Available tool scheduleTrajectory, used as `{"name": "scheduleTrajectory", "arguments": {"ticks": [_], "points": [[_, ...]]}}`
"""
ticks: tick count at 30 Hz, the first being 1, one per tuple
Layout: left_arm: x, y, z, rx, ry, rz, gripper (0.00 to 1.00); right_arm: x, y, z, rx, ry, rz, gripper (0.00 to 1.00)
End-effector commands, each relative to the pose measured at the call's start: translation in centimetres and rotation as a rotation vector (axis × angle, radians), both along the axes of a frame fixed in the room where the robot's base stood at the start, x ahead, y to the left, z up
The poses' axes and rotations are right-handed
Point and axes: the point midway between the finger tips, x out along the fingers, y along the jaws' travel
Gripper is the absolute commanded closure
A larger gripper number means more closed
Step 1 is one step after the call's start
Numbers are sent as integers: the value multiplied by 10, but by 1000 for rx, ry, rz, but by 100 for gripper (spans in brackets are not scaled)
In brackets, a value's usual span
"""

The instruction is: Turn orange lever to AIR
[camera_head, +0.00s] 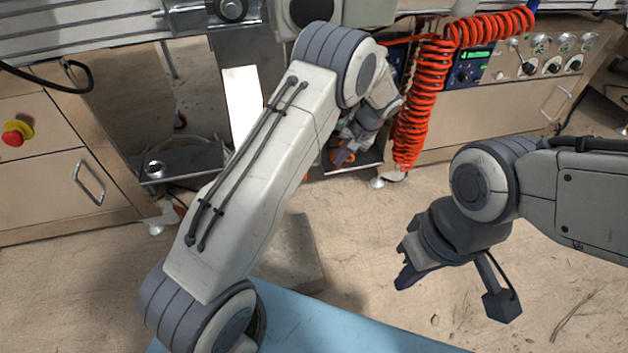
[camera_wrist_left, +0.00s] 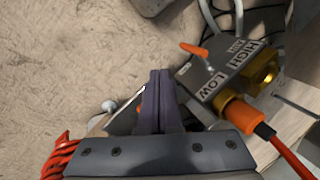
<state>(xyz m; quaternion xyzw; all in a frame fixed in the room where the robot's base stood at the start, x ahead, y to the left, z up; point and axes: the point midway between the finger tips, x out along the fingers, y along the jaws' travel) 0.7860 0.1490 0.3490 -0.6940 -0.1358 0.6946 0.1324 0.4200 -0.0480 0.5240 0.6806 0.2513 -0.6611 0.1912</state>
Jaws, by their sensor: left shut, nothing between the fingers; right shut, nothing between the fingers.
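In the left wrist view the orange lever (camera_wrist_left: 193,49) sits on a grey valve block (camera_wrist_left: 215,75) marked HIGH and LOW; a smaller label near HIGH is hard to read. The lever points toward the upper left of that picture. My left gripper (camera_wrist_left: 157,78) is shut and empty, with its tips below and left of the lever, apart from it in the picture. In the head view my left gripper (camera_head: 343,153) is partly hidden behind my arm, and the lever cannot be made out clearly. My right gripper (camera_head: 402,268) is shut and empty over the floor.
A coiled orange hose (camera_head: 420,100) hangs right of my left gripper, beside a control panel (camera_head: 550,58) with knobs. The block has a brass fitting (camera_wrist_left: 264,76) and an orange connector (camera_wrist_left: 240,111). A red emergency button (camera_head: 14,135) is at far left. Floor around my right gripper is open.

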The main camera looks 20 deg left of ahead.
Motion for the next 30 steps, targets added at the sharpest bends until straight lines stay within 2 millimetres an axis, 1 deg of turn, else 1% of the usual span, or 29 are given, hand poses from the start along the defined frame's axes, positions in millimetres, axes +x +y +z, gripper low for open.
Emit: {"name": "scheduleTrajectory", "arguments": {"ticks": [7,11,14,24,26,27,30], "points": [[0,0,1,0,0,0,100,0,0,1,1,-1,0,100],[-1,2,-5,0,1,0,100,0,0,-3,1,-1,0,100],[-1,6,-18,0,2,1,100,0,0,-12,1,-1,0,100],[-1,33,-87,-1,3,1,100,0,0,-59,0,0,0,100],[-1,37,-98,-1,3,1,100,0,0,-67,0,0,0,100],[-1,42,-101,-1,1,3,100,0,0,-71,0,0,0,100],[0,58,-97,-1,-1,4,100,0,0,-80,0,0,0,100]]}}
